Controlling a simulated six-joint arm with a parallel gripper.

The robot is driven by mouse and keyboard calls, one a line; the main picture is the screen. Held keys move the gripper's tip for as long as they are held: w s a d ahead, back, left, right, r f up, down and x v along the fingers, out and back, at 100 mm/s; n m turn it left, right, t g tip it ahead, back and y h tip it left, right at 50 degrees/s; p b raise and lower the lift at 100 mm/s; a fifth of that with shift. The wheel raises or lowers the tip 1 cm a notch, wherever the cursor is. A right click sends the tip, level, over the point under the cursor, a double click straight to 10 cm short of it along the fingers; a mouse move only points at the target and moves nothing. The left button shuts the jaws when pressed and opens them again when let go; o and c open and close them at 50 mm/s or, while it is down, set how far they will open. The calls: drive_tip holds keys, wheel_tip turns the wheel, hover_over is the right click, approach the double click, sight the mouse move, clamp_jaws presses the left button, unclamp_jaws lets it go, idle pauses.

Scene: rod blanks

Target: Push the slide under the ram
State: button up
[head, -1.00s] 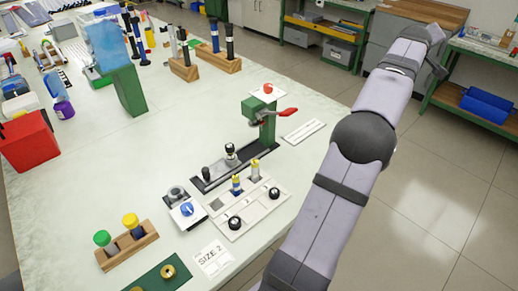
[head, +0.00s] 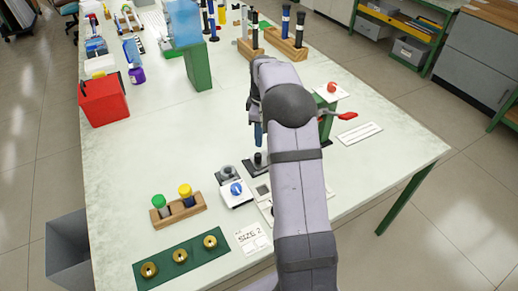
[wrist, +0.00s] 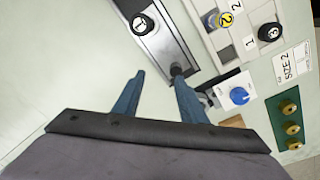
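A black upright knob (wrist: 177,70) stands at the track's near end; the same knob shows in the head view (head: 258,159). My gripper (wrist: 158,76) is open, its blue fingers pointing towards the track. The knob appears close to the right fingertip; I cannot tell whether they touch. In the head view the gripper (head: 257,138) is above the knob. The green press (head: 326,105) with its red lever (head: 347,116) is partly hidden behind my arm.
A blue-dial box (head: 236,192) stands beside the track. A wooden rack (head: 178,210) and green mat (head: 150,283) are nearer. The table left of the track is clear.

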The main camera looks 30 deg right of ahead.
sight(259, 155)
drive_tip(key=shift+s+a+f+n+g, duration=0.15)
drive_tip(key=shift+s+a+n+g, duration=0.45)
drive_tip(key=shift+s+a, duration=0.4)
drive_tip(key=shift+f+p, duration=1)
drive_tip(key=shift+f, duration=2.7)
